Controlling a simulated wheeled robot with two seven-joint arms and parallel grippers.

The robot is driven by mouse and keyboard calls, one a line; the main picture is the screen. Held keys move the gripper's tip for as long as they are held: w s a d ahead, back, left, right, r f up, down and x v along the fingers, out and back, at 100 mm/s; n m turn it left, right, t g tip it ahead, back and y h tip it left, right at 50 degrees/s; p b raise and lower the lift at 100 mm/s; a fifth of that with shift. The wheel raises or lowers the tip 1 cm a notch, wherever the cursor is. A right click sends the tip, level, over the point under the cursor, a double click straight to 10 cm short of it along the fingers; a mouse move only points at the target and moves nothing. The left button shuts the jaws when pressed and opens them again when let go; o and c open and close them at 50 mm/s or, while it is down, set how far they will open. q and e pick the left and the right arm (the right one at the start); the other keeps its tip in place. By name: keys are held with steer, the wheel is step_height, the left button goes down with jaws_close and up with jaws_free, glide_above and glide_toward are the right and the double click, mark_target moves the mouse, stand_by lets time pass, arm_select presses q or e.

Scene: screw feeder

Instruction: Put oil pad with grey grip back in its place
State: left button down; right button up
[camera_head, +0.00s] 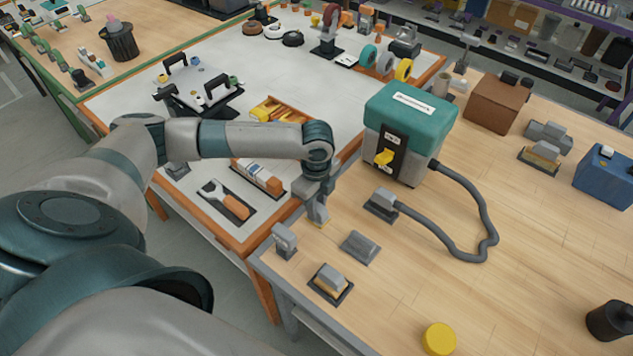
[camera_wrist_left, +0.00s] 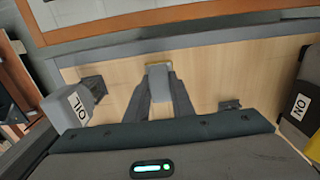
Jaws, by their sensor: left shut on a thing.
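My left gripper (camera_head: 318,216) is shut on the oil pad, a small grey block with a yellowish edge, just above the wooden table's left edge. In the left wrist view the pad (camera_wrist_left: 158,75) sits between my two dark fingertips (camera_wrist_left: 160,88). A grey box labelled OIL (camera_wrist_left: 78,108) stands at the left there; a grey box (camera_head: 284,240) stands left of the gripper in the head view. A low grey piece (camera_head: 360,246) lies below and right of the gripper. A grey-topped block with a tan lower part (camera_head: 330,281) sits in a dark holder nearby. My right gripper is not visible.
The teal machine (camera_head: 410,112) with a yellow switch stands right of my gripper, its grey hose (camera_head: 470,250) running across the wooden table (camera_head: 540,260). A yellow round thing (camera_head: 439,338) is near the front. The white-topped table (camera_head: 270,65) holds tools.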

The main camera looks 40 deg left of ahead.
arm_select(q)
steer(key=c, duration=1.5)
jaws_free()
steer(key=shift+o, duration=0.2)
steer(key=shift+r, duration=0.1)
step_height(320, 180, up, 17)
steer(key=b, duration=0.4)
steer(key=shift+r, duration=0.1)
